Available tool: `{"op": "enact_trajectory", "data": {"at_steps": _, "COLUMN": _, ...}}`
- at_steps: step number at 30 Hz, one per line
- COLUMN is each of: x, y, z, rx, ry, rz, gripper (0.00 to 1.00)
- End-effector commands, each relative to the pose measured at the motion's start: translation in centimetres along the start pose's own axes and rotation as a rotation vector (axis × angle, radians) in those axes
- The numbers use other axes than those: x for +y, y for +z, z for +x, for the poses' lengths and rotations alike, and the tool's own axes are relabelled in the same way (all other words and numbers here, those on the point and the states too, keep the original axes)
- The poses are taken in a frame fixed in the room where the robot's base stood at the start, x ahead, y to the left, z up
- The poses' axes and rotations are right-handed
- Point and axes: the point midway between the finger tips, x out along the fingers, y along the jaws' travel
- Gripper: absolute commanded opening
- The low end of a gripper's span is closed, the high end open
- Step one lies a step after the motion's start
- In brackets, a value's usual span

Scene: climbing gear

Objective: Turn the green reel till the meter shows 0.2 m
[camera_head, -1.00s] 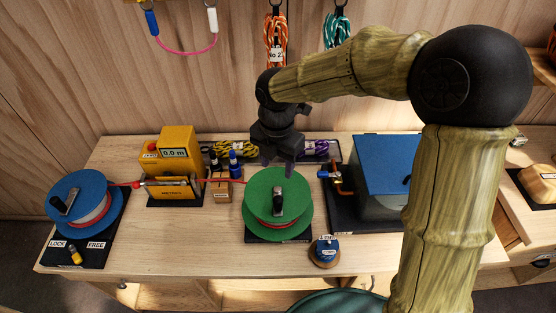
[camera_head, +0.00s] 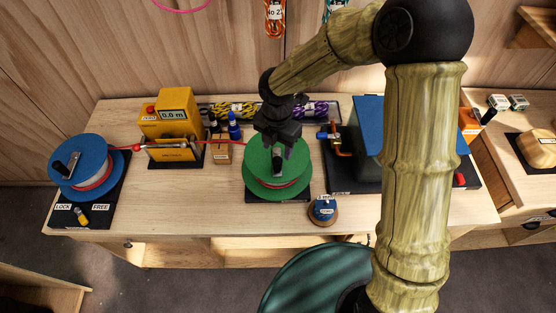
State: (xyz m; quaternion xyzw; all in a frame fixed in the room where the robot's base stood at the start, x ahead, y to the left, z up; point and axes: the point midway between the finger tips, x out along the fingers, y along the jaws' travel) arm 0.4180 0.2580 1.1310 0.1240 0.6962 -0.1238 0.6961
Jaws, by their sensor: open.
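The green reel (camera_head: 262,179) stands on a dark base at the middle of the bench. Its dark crank handle (camera_head: 277,160) stands up from the reel's top. My gripper (camera_head: 278,150) points down over the reel, its open fingers close to the handle. I cannot tell whether the fingers touch the handle or straddle it. The yellow meter (camera_head: 172,117) stands to the left and its display (camera_head: 172,115) reads 0.0 m. A red line (camera_head: 128,149) runs from the blue reel (camera_head: 82,167) through the meter toward the green reel.
A lever (camera_head: 82,216) sits between the LOCK and FREE labels by the blue reel. A blue-lidded box (camera_head: 369,125) is partly behind my arm. Rope coils (camera_head: 234,109) lie behind.

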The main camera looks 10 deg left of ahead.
Motion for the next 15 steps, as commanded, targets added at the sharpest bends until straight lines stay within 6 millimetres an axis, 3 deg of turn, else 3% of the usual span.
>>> {"op": "enact_trajectory", "data": {"at_steps": 9, "x": -0.1, "y": -0.1, "z": 5.2, "rx": 0.002, "ry": -0.005, "rz": -0.001, "gripper": 0.49}}
{"op": "enact_trajectory", "data": {"at_steps": 15, "x": 0.0, "y": 0.0, "z": 7.6, "rx": 0.001, "ry": -0.002, "rz": 0.0, "gripper": 0.49}}
